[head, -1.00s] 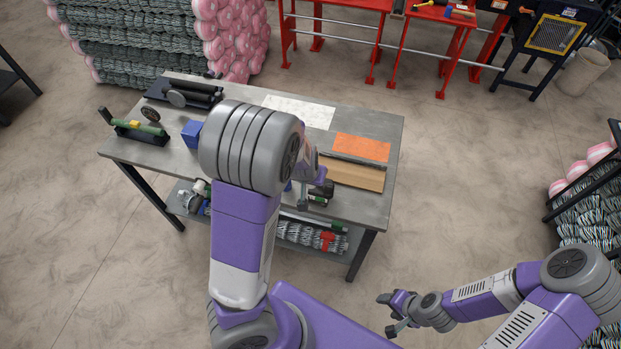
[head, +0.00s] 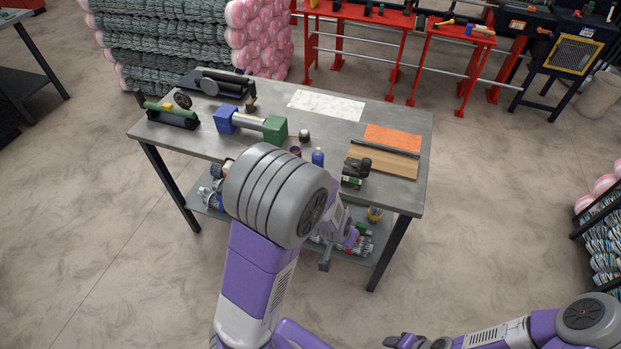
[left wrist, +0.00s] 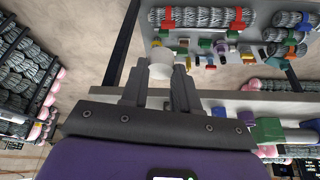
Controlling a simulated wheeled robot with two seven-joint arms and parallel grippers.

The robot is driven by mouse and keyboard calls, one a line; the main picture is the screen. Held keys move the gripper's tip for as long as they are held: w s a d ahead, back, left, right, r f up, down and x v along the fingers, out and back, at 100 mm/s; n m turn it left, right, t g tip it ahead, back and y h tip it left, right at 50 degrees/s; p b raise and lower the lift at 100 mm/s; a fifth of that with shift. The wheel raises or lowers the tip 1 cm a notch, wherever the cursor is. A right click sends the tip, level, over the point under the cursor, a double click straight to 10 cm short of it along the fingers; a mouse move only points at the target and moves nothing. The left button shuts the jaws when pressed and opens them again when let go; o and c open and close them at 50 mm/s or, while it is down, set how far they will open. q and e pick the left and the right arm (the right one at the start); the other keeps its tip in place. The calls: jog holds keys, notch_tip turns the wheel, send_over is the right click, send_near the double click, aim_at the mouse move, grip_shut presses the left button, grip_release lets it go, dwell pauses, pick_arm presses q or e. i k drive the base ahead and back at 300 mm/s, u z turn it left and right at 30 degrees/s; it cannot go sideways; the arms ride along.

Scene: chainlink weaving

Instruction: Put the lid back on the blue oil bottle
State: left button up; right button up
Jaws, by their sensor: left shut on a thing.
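The blue oil bottle (head: 318,157) stands upright near the front edge of the grey workbench (head: 240,152), just beyond my left arm. My left gripper (head: 325,264) is in front of the bench's front edge, apart from the bottle. In the left wrist view its fingers (left wrist: 159,88) are shut on a small white cylindrical piece (left wrist: 160,65), which looks like the lid. The piece is hidden or too small to tell in the head view. My right gripper (head: 402,342) is at the bottom edge, partly cut off, away from the bench.
A purple-topped jar (head: 295,151) and a small dark-and-white pot (head: 304,136) stand near the bottle. A black tool (head: 356,170) lies to its right, beside a cardboard piece (head: 385,160). A blue-and-green device (head: 250,122) stands left. The lower shelf holds wire rolls.

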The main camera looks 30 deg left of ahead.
aim_at(317, 157)
jog(key=z, duration=1.3)
jog(key=i, duration=1.45)
jog(key=u, duration=3.35)
